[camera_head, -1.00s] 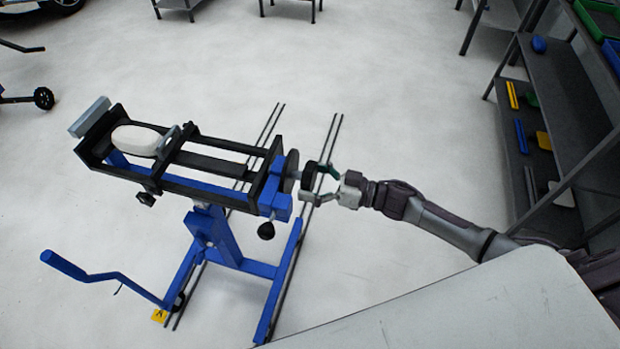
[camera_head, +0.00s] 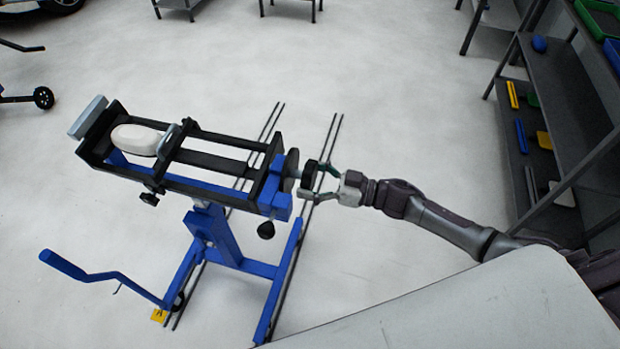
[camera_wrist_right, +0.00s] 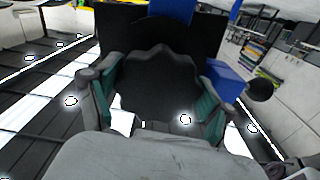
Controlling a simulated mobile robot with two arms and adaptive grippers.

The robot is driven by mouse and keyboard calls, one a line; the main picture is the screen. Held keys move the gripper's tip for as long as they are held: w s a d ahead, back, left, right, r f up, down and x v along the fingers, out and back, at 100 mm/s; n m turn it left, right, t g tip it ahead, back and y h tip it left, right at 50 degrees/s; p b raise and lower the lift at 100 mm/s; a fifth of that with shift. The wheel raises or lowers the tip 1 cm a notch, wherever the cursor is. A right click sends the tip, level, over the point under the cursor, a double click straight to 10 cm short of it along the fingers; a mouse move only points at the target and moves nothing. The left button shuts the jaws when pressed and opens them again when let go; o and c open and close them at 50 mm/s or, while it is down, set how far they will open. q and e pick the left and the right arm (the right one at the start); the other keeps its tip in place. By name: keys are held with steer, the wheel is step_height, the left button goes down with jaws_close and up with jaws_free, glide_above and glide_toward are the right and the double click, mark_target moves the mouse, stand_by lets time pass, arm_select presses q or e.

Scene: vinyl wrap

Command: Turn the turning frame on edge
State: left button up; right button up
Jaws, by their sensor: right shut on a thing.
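The turning frame (camera_head: 215,190) is a black rectangular frame on a blue stand (camera_head: 232,240). It lies nearly flat, with a slight tilt. A white rounded part (camera_head: 135,139) is held in it near its left end. My right gripper (camera_head: 312,180) is at the frame's right end, shut on the dark round knob (camera_head: 308,175) there. In the right wrist view the dark lobed knob (camera_wrist_right: 158,85) sits between the two green-padded fingers, and the black end of the frame stands behind it. My left gripper is not in view.
Dark shelves (camera_head: 565,100) with tools stand at the right. A pale surface (camera_head: 480,310) fills the lower right. The floor around the stand is mostly clear.

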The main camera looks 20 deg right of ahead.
steer(key=shift+w+d+n+b, duration=0.1)
steer(key=shift+n+b, duration=0.6)
steer(key=shift+n, duration=1.5)
steer(key=shift+w+n+b, duration=0.1)
steer(key=shift+n+b, duration=0.75)
steer(key=shift+n, duration=1.25)
steer(key=shift+w+d+r+n+b, duration=0.1)
steer(key=shift+n+b, duration=0.95)
steer(key=shift+n, duration=1.15)
steer(key=shift+n+b, duration=0.6)
steer(key=shift+n, duration=0.5)
steer(key=shift+r+n+b, duration=0.15)
steer(key=shift+n+b, duration=0.15)
steer(key=shift+n, duration=0.4)
steer(key=o, duration=1.6)
steer(key=shift+c, duration=0.2)
steer(key=shift+d, duration=0.1)
